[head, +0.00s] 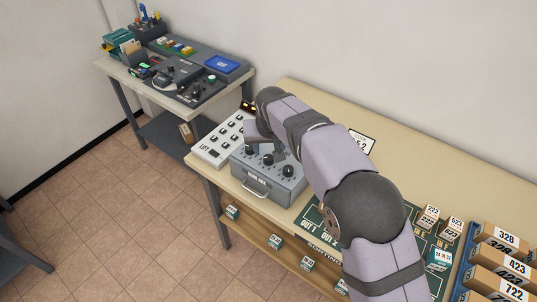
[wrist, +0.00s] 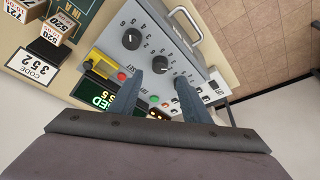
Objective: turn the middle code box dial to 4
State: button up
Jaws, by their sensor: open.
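The grey code box (head: 262,182) stands on the bench with a row of black dials on its top. In the head view the left dial (head: 249,150), the middle dial (head: 267,159) and the right dial (head: 289,170) show. In the wrist view, one end dial (wrist: 131,39) is clear and the middle dial (wrist: 161,62) is at the tip of one finger. My gripper (wrist: 171,74) is open, close over the box near the middle dial; contact cannot be told. The middle dial's setting is too small to read.
A white code card (wrist: 35,67) reads 352. A white button panel (head: 221,140) marked LIFT stands left of the box. A second desk (head: 180,100) stands at the back left.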

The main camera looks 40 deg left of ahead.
aim_at(268, 157)
jog(key=shift+p+x, duration=1.4)
jog(key=shift+x, duration=1.9)
jog(key=c, duration=1)
